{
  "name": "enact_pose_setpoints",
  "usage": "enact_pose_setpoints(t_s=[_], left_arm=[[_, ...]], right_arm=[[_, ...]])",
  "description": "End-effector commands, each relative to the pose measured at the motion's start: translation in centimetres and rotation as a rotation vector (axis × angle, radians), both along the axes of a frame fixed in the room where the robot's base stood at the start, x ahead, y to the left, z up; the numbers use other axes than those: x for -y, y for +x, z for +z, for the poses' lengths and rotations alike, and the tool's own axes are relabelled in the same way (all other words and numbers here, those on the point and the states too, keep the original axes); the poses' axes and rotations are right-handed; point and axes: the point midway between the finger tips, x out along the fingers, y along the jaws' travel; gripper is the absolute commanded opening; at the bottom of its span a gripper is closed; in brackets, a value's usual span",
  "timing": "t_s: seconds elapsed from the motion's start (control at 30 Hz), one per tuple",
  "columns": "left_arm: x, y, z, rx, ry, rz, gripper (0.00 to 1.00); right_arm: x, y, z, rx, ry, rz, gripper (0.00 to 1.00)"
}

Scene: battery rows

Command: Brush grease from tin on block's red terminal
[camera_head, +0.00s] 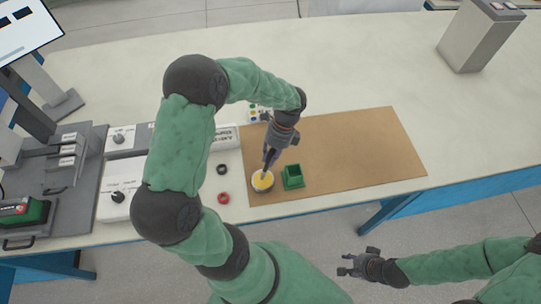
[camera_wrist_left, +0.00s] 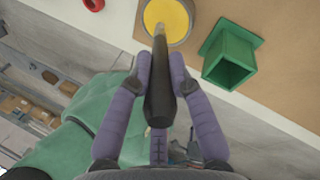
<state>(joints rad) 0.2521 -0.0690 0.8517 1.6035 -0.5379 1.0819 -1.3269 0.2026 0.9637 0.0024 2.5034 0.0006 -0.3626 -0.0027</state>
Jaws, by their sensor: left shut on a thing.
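My left gripper (camera_head: 269,157) is shut on a dark-handled brush (camera_wrist_left: 160,95), seen between its purple fingers in the left wrist view. The brush points down at the round tin of yellow grease (camera_head: 262,181), which also shows in the left wrist view (camera_wrist_left: 168,14). The bristle end overlaps the yellow grease; whether it touches is unclear. A green block with a red terminal (camera_head: 24,213) sits at the far left in the head view. My right gripper (camera_head: 346,264) is open and empty, beyond the table's front edge.
An open green square holder (camera_head: 292,178) stands right of the tin on the brown mat (camera_head: 370,150). A black ring (camera_head: 222,169) and a red ring (camera_head: 223,198) lie left of it. White boxes with knobs (camera_head: 118,203) stand further left. The mat's right part is clear.

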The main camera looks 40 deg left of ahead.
Motion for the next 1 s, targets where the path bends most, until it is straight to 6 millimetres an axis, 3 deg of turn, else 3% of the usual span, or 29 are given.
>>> enact_pose_setpoints(t_s=[1.0], left_arm=[[0.0,0.0,-1.1,0.0,0.0,0.0,0.0]], right_arm=[[0.0,0.0,-0.6,0.0,0.0,0.0,0.4]])
